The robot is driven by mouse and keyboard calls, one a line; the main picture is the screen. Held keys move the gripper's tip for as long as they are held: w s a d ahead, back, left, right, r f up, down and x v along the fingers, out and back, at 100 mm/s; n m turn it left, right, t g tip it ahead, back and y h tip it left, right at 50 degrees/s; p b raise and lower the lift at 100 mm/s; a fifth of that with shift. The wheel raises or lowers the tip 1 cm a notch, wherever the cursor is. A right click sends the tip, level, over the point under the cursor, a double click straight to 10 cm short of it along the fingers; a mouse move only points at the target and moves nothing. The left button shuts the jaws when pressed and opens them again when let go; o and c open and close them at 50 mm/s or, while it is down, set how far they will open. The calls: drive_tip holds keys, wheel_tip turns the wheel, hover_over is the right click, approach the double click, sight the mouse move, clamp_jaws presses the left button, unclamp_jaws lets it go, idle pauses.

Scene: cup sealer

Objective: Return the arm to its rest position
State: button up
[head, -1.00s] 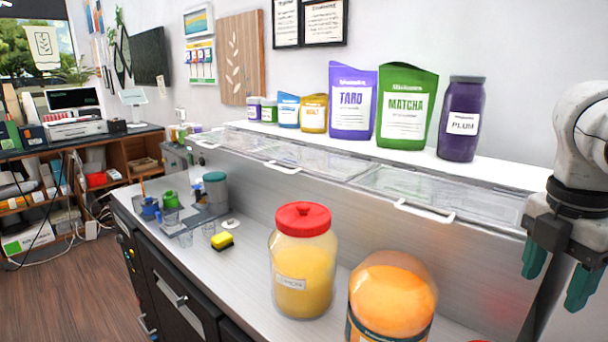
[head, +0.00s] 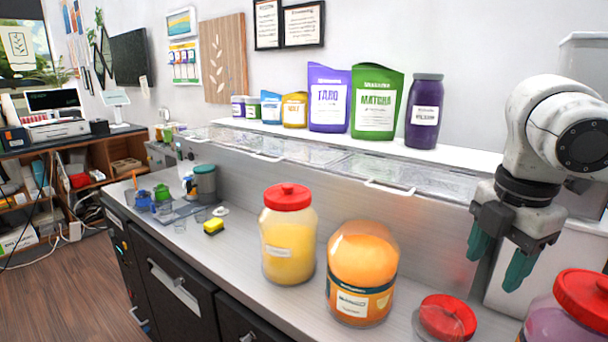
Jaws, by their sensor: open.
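My gripper (head: 497,262) hangs at the right side of the head view, pointing down. Its two green fingertips are spread apart with nothing between them. It is above the counter (head: 220,262), in front of the steel topping unit. My white arm comes in from the right edge, above the gripper. The red-lidded yellow jar (head: 289,248) and the orange jar (head: 361,275) stand to the gripper's left on the counter, apart from it.
A red lid or container (head: 446,317) lies below the gripper. A purple jar with a red lid (head: 580,312) stands at the lower right. The taro pouch (head: 328,100), matcha pouch (head: 376,104) and plum jar (head: 423,115) stand on the shelf.

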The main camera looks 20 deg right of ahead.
drive_tip(key=w+a+r+m+t+y, duration=0.1)
drive_tip(key=w+a+t+y, duration=0.2)
drive_tip(key=w+a, duration=0.35)
drive_tip(key=w+a+r+m+t+y, duration=0.1)
drive_tip(key=w+a+r+t+y, duration=0.2)
drive_tip(key=a, duration=0.7)
wheel_tip(320, 180, down, 11)
drive_tip(key=a+m+t+y, duration=0.2)
drive_tip(key=m+t, duration=0.1)
drive_tip(key=m, duration=0.5)
drive_tip(key=s+d+f+m+g+h+b, duration=0.2)
drive_tip(key=s+d+f+m+g, duration=0.1)
drive_tip(key=s+f, duration=0.7)
drive_tip(key=s+d+f+m+g+h+b, duration=0.3)
drive_tip(key=s+f, duration=0.8)
drive_tip(key=f, duration=0.6)
drive_tip(key=s+d+f+m+g+h+b, duration=0.2)
drive_tip(key=s+d+f+m+g, duration=0.1)
drive_tip(key=s+f, duration=0.8)
wheel_tip(320, 180, down, 4)
drive_tip(key=shift+d+r, duration=0.2)
drive_tip(key=shift+d, duration=0.3)
